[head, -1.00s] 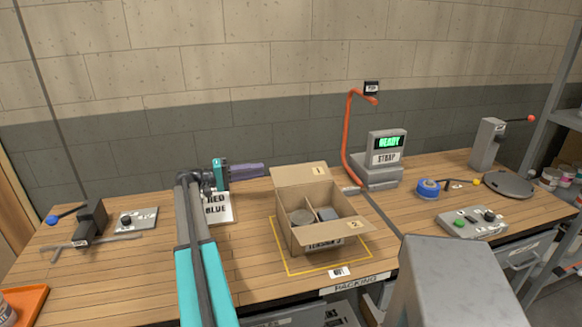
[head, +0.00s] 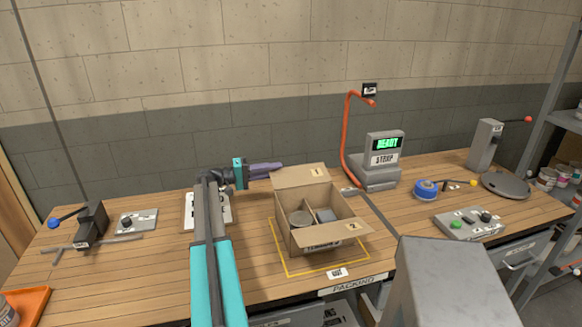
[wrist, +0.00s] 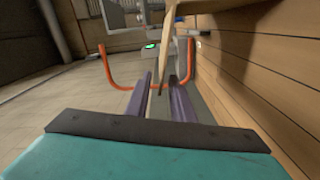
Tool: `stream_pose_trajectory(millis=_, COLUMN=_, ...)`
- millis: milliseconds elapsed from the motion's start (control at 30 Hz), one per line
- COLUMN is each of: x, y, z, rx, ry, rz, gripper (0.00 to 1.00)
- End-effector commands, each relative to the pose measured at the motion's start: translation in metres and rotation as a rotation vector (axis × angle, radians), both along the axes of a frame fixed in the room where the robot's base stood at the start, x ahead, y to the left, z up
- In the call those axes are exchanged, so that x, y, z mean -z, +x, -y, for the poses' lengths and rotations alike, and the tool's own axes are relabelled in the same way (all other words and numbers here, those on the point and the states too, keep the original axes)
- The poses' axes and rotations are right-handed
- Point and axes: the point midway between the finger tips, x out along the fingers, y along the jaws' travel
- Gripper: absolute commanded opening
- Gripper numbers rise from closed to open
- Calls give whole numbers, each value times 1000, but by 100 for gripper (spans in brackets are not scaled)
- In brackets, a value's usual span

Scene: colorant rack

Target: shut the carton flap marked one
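The open cardboard carton (head: 312,237) stands on the bench. Its flap marked one (head: 300,176) stands up and leans back at the rear edge. The flap marked two (head: 345,227) is folded outward at the front right. My gripper (head: 281,168) is at the upper left corner of flap one, its purple fingers pointing right. In the wrist view my gripper (wrist: 162,85) shows two parted fingers with a gap between them. Whether the tips touch the flap is unclear.
An orange curved pole (head: 347,140) and the grey strap machine (head: 376,173) stand behind and right of the carton. A yellow outline (head: 290,273) surrounds the carton.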

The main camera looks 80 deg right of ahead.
Motion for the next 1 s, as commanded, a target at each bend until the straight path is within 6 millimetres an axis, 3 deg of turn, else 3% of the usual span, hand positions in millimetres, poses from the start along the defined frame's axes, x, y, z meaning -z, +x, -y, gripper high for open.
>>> stream_pose_trajectory(millis=400, x=-1, y=-52, z=24, rx=2, ry=1, rz=0, gripper=22)
stream_pose_trajectory(millis=900, x=0, y=-63, z=29, rx=1, ry=0, rz=0, gripper=22)
stream_pose_trajectory(millis=1000, x=0, y=-63, z=29, rx=2, ry=0, rz=0, gripper=7)
